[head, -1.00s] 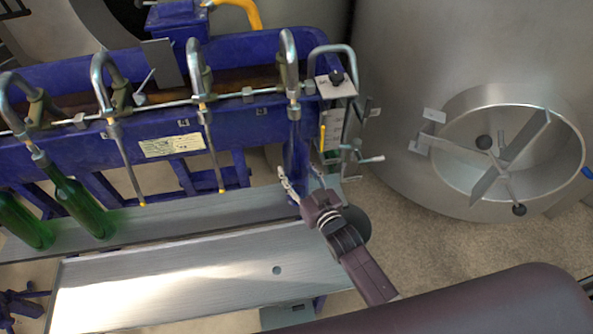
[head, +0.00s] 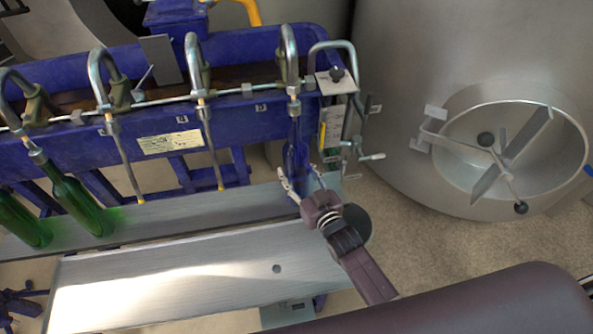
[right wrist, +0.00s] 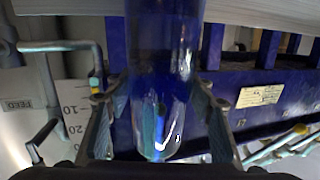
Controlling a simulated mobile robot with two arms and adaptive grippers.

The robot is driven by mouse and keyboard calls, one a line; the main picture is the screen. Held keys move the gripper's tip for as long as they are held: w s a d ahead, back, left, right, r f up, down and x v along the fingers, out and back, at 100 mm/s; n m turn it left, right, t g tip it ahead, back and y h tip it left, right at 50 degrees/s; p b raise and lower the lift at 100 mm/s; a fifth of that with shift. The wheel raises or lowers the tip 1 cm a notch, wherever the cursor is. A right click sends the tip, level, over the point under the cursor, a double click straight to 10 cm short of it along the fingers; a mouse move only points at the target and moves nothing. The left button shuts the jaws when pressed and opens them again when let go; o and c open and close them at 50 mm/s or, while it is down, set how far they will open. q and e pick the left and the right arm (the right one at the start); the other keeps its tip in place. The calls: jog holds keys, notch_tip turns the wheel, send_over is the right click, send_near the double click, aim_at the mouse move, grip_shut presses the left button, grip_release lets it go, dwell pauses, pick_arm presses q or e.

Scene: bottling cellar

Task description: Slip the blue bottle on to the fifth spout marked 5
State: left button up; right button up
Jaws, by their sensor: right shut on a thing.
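The blue bottle (head: 296,150) stands nearly upright below the fifth spout (head: 291,70), the rightmost on the filler. Its neck lines up with the spout's fitting, and no spout tube shows outside the glass. The bottle blends with the blue frame, so I cannot tell how far the tube reaches in. My right gripper (head: 303,184) is shut around the bottle's lower part. In the right wrist view the bottle (right wrist: 163,70) sits between the two fingers (right wrist: 160,115). Its mouth is out of that view. My left gripper is not in view.
Two green bottles (head: 78,205) lean at the left. Empty spout tubes (head: 212,150) hang between. A steel shelf (head: 170,207) and tray (head: 190,270) lie below. A gauge with valve handles (head: 350,150) is close right of the bottle. A steel tank (head: 400,60) stands at the right.

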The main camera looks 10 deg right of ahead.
jog(key=shift+f, duration=0.2)
jog(key=o, duration=1.6)
jog(key=shift+o, duration=0.3)
jog(key=shift+s+f, duration=0.1)
jog(key=shift+f, duration=0.15)
jog(key=v, duration=1.2)
jog(key=shift+r, duration=0.2)
